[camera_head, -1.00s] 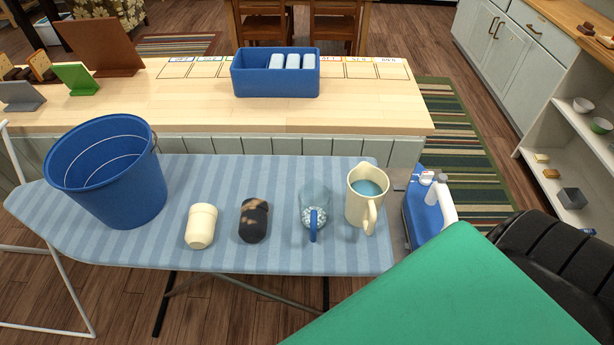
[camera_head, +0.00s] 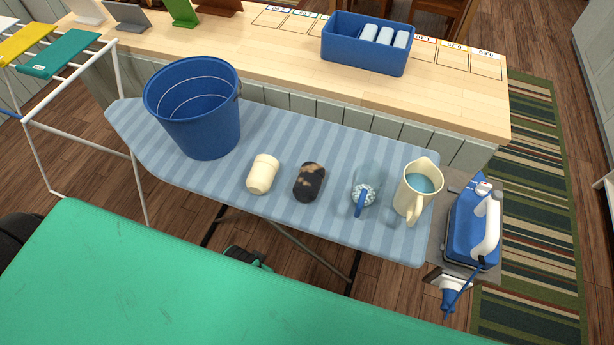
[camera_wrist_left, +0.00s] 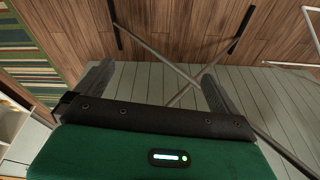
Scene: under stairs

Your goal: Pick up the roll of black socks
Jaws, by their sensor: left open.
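The roll of black socks (camera_head: 309,182), dark with tan patches, lies on the blue striped ironing board (camera_head: 215,180) in the head view. It lies between a cream roll-shaped item (camera_head: 262,174) on its left and a see-through mug with a blue handle (camera_head: 361,198) on its right. My left gripper (camera_wrist_left: 157,80) shows in the left wrist view with its two dark fingers apart and nothing between them. It faces the crossed legs under the board, away from the socks. The socks do not show in that view. My right gripper is not in view.
A blue bucket (camera_head: 205,130) stands at the board's left, a cream jug (camera_head: 416,190) at its right end beside a blue-and-white iron (camera_head: 474,228). A wooden counter (camera_head: 270,45) with a blue bin (camera_head: 365,60) runs behind. A white drying rack (camera_head: 120,85) stands left.

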